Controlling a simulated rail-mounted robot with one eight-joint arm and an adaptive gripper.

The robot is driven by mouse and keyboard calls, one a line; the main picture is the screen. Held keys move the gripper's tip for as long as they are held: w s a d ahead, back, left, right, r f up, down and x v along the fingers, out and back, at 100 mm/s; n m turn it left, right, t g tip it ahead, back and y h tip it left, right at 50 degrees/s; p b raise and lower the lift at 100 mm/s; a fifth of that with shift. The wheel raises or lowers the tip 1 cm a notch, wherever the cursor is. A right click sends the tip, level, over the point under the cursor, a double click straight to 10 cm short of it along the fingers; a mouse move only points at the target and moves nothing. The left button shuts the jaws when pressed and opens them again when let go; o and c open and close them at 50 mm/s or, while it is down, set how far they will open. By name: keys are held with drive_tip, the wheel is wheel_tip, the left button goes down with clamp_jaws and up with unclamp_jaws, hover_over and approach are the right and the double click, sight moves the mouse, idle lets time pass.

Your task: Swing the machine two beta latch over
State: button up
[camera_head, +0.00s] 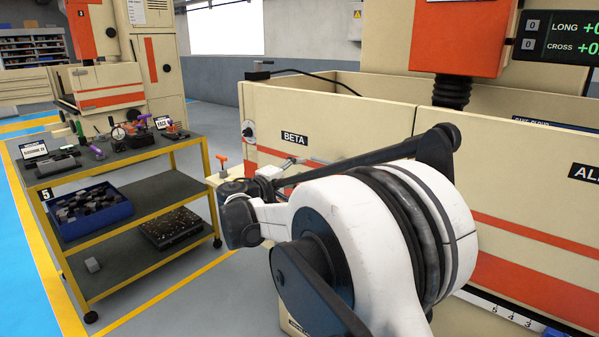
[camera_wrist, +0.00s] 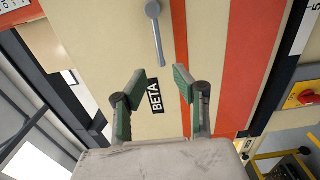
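A grey metal latch lever (camera_wrist: 156,32) with a round end shows at the top of the wrist view, on the cream panel beside the BETA label (camera_wrist: 155,96). My gripper (camera_wrist: 161,78) is open and empty, with its green-padded fingers apart in front of the panel. The lever's free end points down toward the gap between the fingertips; no contact shows. In the head view the BETA label (camera_head: 294,138) is on the machine's front panel, and my arm hides most of the area to its lower right.
A tool cart (camera_head: 130,152) with a blue bin (camera_head: 88,210) stands left of the machine. A round fitting (camera_head: 248,130) sits near the panel's left edge. A red knob on a yellow base (camera_wrist: 302,94) shows at the wrist view's right.

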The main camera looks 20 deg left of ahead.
drive_tip(key=p+x, duration=0.1)
drive_tip(key=x, duration=0.7)
drive_tip(key=shift+w, duration=0.1)
drive_tip(key=shift+w+d, duration=0.1)
drive_tip(key=shift+w, duration=0.2)
idle(0.3)
drive_tip(key=shift+c, duration=0.2)
clamp_jaws()
